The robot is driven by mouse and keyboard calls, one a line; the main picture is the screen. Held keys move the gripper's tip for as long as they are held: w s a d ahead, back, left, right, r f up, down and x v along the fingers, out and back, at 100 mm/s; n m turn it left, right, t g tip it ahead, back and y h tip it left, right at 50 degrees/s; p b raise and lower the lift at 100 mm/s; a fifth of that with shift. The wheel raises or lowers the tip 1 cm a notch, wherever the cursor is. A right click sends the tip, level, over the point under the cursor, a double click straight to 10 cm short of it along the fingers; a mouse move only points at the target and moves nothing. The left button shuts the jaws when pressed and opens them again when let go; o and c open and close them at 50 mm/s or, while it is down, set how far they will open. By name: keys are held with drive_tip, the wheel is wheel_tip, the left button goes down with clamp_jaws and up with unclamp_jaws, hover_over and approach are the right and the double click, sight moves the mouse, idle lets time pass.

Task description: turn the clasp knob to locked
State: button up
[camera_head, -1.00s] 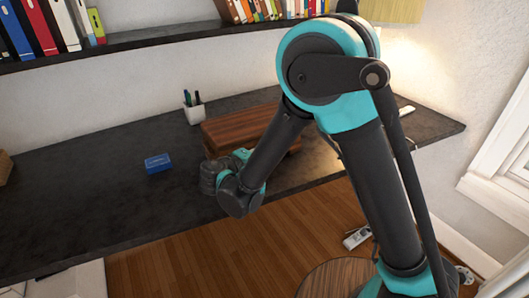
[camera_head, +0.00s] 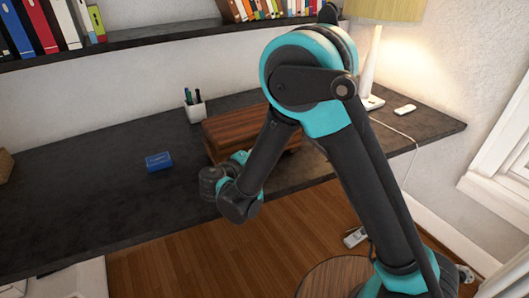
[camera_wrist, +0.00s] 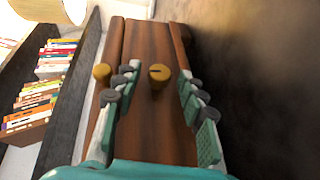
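The wooden box (camera_head: 225,131) sits on the dark desk, partly hidden by my arm in the head view. In the wrist view its brown wooden face (camera_wrist: 148,125) fills the middle. A round brass knob (camera_wrist: 159,76) with a dark line across it stands out from this face. A second brass knob (camera_wrist: 101,73) is to its left, outside the left finger. My gripper (camera_wrist: 161,71) is open, its fingers on either side of the middle knob, with gaps on both sides. I cannot tell how far the fingertips are from the face. The head view hides my fingers.
A blue box (camera_head: 158,161) lies on the desk (camera_head: 90,200) left of the wooden box. A pen cup (camera_head: 195,111) stands behind. A lamp (camera_head: 371,70) and a small white object (camera_head: 405,109) are at the right. A bookshelf (camera_head: 150,35) runs above.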

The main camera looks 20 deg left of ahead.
drive_tip(key=v, duration=1.2)
drive_tip(key=shift+d, duration=0.1)
idle(0.4)
drive_tip(key=w+d+f+m+g, duration=0.15)
drive_tip(key=w+d, duration=0.25)
drive_tip(key=d, duration=0.4)
drive_tip(key=w+d+m+g+h, duration=0.1)
drive_tip(key=w+d+g, duration=0.2)
drive_tip(key=w+d, duration=0.35)
drive_tip(key=w+d+f+m+g, duration=0.1)
drive_tip(key=w+d+g, duration=0.15)
drive_tip(key=d, duration=0.65)
drive_tip(key=s+d+f+m+g+y, duration=0.2)
drive_tip(key=s+d+m, duration=0.3)
drive_tip(key=d, duration=0.6)
drive_tip(key=s+d+f+m+g+y, duration=0.2)
drive_tip(key=s+d, duration=0.5)
drive_tip(key=d, duration=0.4)
drive_tip(key=shift+d+f+m+y, duration=0.35)
drive_tip(key=shift+f+m+y, duration=0.2)
drive_tip(key=shift+m+y, duration=0.75)
drive_tip(key=shift+m+h, duration=0.25)
drive_tip(key=shift+h, duration=0.05)
